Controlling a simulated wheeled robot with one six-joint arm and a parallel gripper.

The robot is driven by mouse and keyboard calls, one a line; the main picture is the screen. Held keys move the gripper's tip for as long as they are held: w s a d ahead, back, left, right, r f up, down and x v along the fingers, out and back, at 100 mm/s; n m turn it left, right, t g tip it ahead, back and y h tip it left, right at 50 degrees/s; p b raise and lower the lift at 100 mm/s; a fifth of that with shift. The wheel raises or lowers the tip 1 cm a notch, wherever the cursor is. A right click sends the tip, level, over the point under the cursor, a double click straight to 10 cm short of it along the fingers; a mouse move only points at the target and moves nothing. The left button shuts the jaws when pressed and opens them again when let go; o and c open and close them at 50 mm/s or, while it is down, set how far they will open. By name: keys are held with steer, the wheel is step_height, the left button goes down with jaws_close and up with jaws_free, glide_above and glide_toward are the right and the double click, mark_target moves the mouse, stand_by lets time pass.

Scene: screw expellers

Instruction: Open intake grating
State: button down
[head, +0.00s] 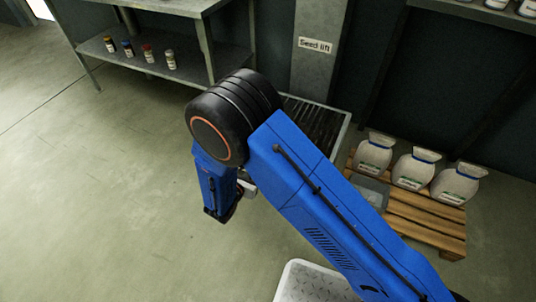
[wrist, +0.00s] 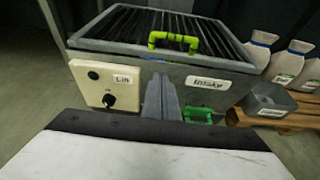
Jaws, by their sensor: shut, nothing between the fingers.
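The intake grating (wrist: 150,24) has dark parallel bars and lies flat, closed, on top of the grey intake box (wrist: 232,70), which bears an "Intake" label. A bright green handle (wrist: 174,40) stands up at the grating's front edge. A second green part (wrist: 197,115) sits low on the box front, partly hidden by my finger. My gripper (wrist: 160,82) is shut and empty, pointing at the box front below the handle; I cannot tell whether it touches. In the head view the grating (head: 318,122) is partly hidden behind my blue arm, and my fingers are not clearly visible.
A cream "Lift" panel (wrist: 105,86) with a black knob is left of my fingers. White sacks (head: 413,168) stand on a wooden pallet (head: 425,217) to the right. A metal shelf (head: 185,65) with small bottles stands behind left. The floor at left is clear.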

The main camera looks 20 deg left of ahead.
steer(key=w, duration=1.1)
steer(key=shift+w+d, duration=0.25)
steer(key=shift+d, duration=0.2)
